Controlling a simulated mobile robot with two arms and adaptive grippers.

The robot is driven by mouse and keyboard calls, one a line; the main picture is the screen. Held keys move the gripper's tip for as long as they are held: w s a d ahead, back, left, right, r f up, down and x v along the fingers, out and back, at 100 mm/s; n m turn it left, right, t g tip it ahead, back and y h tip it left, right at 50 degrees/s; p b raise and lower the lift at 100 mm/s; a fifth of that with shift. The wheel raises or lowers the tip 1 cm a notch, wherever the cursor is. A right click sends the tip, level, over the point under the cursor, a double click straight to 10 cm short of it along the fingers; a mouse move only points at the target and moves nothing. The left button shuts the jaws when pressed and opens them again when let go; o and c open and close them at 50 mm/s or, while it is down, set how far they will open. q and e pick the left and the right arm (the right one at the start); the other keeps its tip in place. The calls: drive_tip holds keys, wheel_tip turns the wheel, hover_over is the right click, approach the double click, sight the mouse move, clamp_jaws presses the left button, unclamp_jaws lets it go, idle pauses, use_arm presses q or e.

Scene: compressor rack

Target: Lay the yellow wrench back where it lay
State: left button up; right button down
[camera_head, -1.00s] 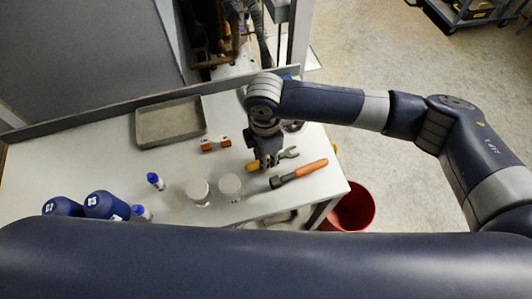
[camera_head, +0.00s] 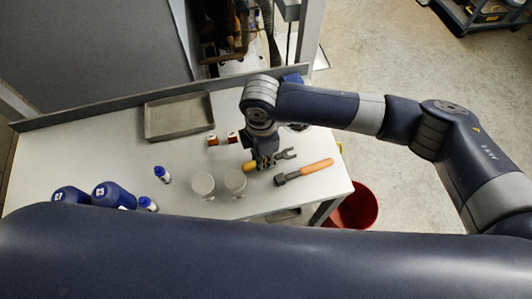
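The yellow wrench (camera_head: 286,155) is at the right part of the white table, its grey open jaw pointing right and its yellow handle end showing on the left. My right gripper (camera_head: 264,161) comes down over its middle and appears shut on it. The fingers hide the middle of the wrench. I cannot tell whether the wrench touches the tabletop. My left gripper is not in view.
An orange-handled hammer (camera_head: 316,167) lies just right of the wrench. Two pale jars (camera_head: 234,183) stand to the lower left. A red bucket (camera_head: 358,207) stands beyond the table's right edge.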

sight(249, 165)
drive_tip(key=shift+s+a+p, duration=0.15)
drive_tip(key=shift+s+a, duration=0.1)
drive_tip(key=shift+a, duration=0.3)
drive_tip(key=shift+s+a+p, duration=0.15)
drive_tip(key=shift+s+a, duration=0.1)
drive_tip(key=shift+a, duration=0.25)
drive_tip(key=shift+s+a, duration=0.1)
drive_tip(key=shift+a, duration=0.1)
drive_tip(key=shift+s+a, duration=0.15)
drive_tip(key=shift+a, duration=0.2)
drive_tip(key=shift+a, duration=0.15)
drive_tip(key=c, duration=1.4)
unclamp_jaws()
wheel_tip(249, 165, up, 12)
